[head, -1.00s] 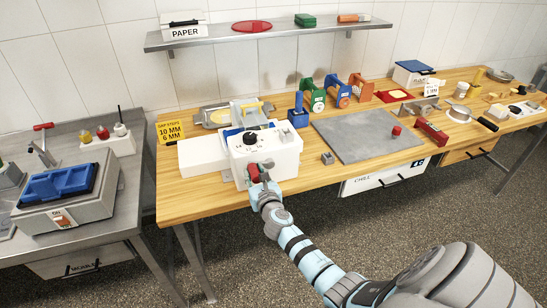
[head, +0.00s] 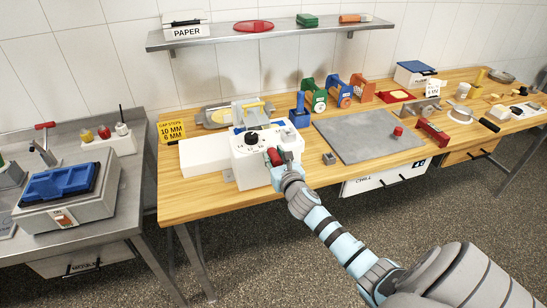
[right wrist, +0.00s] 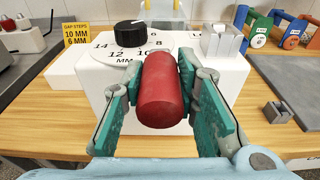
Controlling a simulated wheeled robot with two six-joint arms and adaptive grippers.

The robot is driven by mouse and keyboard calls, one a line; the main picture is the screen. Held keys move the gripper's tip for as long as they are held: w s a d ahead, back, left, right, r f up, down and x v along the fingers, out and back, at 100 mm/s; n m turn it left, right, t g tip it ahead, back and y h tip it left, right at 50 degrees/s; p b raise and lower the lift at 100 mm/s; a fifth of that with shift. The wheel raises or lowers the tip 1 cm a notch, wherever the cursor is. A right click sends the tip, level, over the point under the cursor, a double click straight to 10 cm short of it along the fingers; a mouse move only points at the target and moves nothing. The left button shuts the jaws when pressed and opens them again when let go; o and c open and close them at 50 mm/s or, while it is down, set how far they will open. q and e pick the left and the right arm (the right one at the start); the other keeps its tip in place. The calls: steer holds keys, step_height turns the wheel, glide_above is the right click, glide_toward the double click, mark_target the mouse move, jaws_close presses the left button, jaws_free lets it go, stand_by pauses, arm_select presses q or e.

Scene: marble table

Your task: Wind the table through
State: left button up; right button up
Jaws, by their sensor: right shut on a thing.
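A white machine (head: 243,168) with a black dial knob (head: 252,139) stands at the wooden bench's front edge. A white slab (head: 205,157) extends from its left side. In the right wrist view the dial face (right wrist: 117,55) shows millimetre numbers; I cannot tell its exact setting. A red crank handle (right wrist: 163,92) is on the machine's front. My right gripper (head: 277,160) is shut on this handle, with its green-padded fingers (right wrist: 165,100) on both sides of it. The gripper hides part of the machine's front. My left gripper is not in view.
A yellow gap-steps sign (head: 186,130) reads 10 MM and 6 MM. Green, blue and orange tools (head: 338,91) stand behind a grey slab (head: 367,137). A small metal block (head: 329,158) lies right of the machine. A scale with a blue tray (head: 60,186) is on the left counter.

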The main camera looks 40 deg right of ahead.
steer(key=o, duration=1.2)
steer(key=shift+a+r, duration=0.1)
steer(key=shift+r, duration=0.05)
steer(key=shift+s+a+p, duration=0.1)
steer(key=shift+s+p, duration=0.2)
steer(key=p+v, duration=0.3)
steer(key=v, duration=0.3)
steer(key=shift+s+a+r, duration=0.1)
steer(key=shift+s, duration=0.15)
steer(key=shift+w, duration=0.1)
